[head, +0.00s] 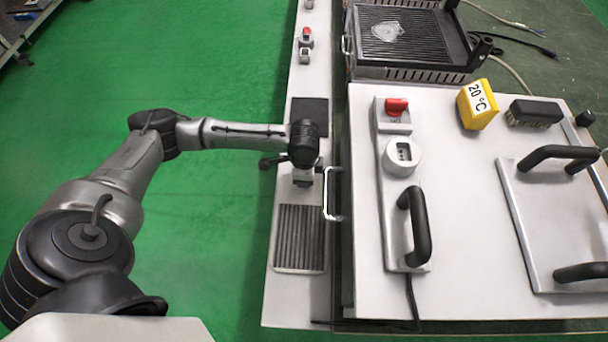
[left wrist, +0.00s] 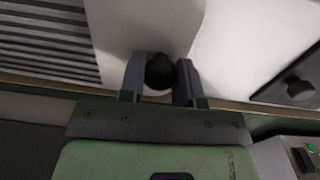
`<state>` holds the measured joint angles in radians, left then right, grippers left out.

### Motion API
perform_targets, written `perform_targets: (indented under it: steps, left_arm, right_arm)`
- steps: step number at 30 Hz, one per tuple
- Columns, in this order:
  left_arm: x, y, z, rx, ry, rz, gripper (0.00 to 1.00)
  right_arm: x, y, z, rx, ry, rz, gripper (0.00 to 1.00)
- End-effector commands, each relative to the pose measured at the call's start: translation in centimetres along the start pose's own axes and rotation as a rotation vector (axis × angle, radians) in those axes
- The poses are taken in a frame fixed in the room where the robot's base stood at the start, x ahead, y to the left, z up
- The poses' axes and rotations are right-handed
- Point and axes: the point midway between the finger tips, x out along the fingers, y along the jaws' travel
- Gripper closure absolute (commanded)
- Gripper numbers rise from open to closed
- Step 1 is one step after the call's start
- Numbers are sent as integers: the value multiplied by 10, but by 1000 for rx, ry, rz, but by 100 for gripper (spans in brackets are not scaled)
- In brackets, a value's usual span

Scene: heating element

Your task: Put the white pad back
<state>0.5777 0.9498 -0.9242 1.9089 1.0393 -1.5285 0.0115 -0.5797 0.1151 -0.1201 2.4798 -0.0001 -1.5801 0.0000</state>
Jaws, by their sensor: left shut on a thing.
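My left gripper (head: 303,178) is over the narrow white counter (head: 277,290), between a ribbed grille and a dark plate. In the left wrist view my left gripper (left wrist: 160,85) is shut on a round black knob (left wrist: 160,70). The knob sits against a white panel (left wrist: 135,25), which looks like the white pad. The panel has an edge to the right of the knob. Whether it touches the counter or is held just above it I cannot tell. In the head view my wrist mostly hides this panel. My right gripper is not in view.
The ribbed grille (head: 300,238) lies nearer, and the dark plate (head: 309,112) farther away. A metal handle (head: 328,195) stands close to the right. The larger white worktop holds a black handle (head: 414,225), a yellow block (head: 478,104), a brush (head: 535,113) and a metal lid (head: 535,225).

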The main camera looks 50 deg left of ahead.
Motion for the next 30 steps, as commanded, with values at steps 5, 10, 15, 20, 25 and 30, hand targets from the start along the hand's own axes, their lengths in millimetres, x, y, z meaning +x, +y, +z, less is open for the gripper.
perform_targets:
  steps: [5,10,15,20,25,30]
  left_arm:
    - [2,0,0,0,1,1,100]
    - [3,0,0,0,1,1,58]
    - [3,0,0,0,0,1,42]
    - [3,0,0,0,0,0,39]
    - [0,0,0,0,0,0,39]
    - [-24,0,0,0,0,-1,39]
  right_arm:
    - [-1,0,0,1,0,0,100]
    - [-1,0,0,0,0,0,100]
    - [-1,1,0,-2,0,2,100]
    - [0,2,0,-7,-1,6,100]
    - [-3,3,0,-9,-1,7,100]
    - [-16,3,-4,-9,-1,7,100]
